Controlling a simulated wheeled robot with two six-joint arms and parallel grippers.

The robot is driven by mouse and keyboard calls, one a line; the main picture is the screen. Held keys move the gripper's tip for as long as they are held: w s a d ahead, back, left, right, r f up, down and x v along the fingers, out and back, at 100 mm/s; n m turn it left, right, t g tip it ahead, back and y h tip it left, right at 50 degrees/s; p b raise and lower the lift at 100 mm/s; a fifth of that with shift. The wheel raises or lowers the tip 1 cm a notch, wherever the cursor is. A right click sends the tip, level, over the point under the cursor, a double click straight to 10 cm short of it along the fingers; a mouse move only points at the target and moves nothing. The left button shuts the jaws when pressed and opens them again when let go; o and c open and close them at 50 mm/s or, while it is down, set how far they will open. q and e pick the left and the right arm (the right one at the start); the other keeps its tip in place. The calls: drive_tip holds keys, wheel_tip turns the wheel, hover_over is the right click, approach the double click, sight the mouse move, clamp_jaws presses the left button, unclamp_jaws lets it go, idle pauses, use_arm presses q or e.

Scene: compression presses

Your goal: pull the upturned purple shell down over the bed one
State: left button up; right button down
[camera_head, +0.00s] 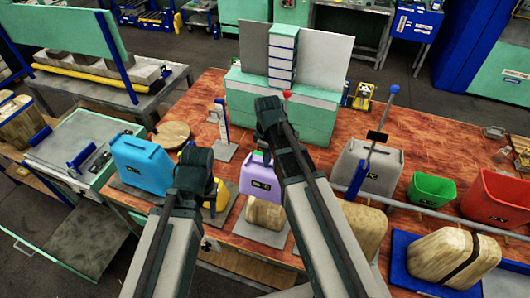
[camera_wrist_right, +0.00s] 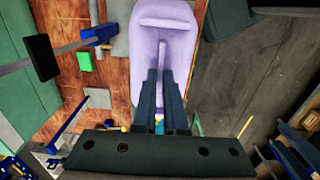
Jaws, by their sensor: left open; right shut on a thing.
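The purple shell (camera_head: 262,178) stands at the middle front of the table, with a dark label on its face. It is directly above a rounded wooden block (camera_head: 265,213) on a grey base plate; I cannot tell whether they touch. My right gripper (camera_head: 262,157) reaches down to the shell's top and is shut on it. In the right wrist view, the fingers (camera_wrist_right: 164,75) close on a ridge of the purple shell (camera_wrist_right: 178,22). My left gripper (camera_head: 196,170) is open, left of the purple shell, its fingertips mostly hidden.
A blue shell (camera_head: 142,162) stands to the left, and a yellow item (camera_head: 217,197) is partly hidden by my left gripper. A grey shell (camera_head: 367,168), a green bin (camera_head: 432,190) and a red bin (camera_head: 497,197) stand to the right. Another wooden block (camera_head: 445,254) sits on a blue tray.

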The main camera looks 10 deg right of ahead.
drive_tip(key=shift+s+f+b, duration=0.15)
drive_tip(key=shift+f+b, duration=0.35)
drive_tip(key=shift+b, duration=0.05)
wheel_tip(320, 180, down, 2)
drive_tip(key=shift+f+b, duration=0.1)
drive_tip(key=shift+b, duration=1)
drive_tip(key=shift+f, duration=0.1)
